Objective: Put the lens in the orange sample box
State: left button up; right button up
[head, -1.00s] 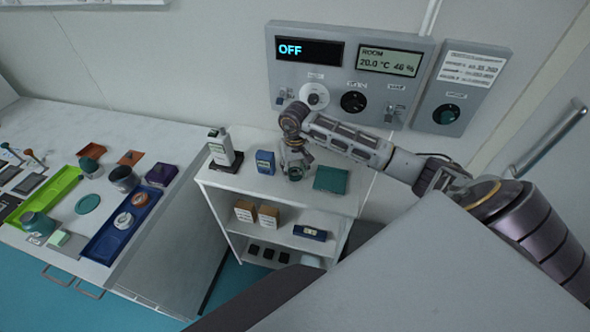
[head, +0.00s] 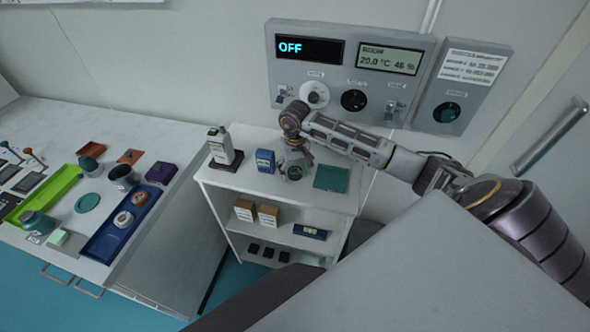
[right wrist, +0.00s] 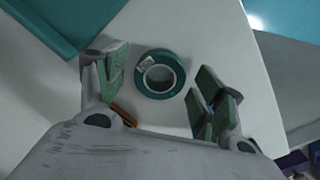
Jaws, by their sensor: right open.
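A round teal ring-shaped item (right wrist: 160,73) with a grey centre and a small pale label lies on a white surface in the right wrist view. It may be the lens; I cannot be sure. My right gripper (right wrist: 163,92) is open, its green-padded fingers on either side of the ring without visible contact. In the head view my right gripper (head: 294,163) points down at the shelf top, with the dark green ring (head: 294,173) just under it. My left gripper is out of view.
The white shelf unit (head: 215,180) also bears a white bottle (head: 220,145), a blue box (head: 265,160) and a teal flat box (head: 332,178). The left table holds a green tray (head: 55,190) and a blue tray (head: 100,243).

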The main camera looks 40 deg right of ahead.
aim_at(295, 171)
jog(key=shift+r, duration=0.15)
notch_tip(295, 171, up, 12)
jog(key=b, duration=0.2)
dwell(0.7)
jog(key=shift+o, duration=0.5)
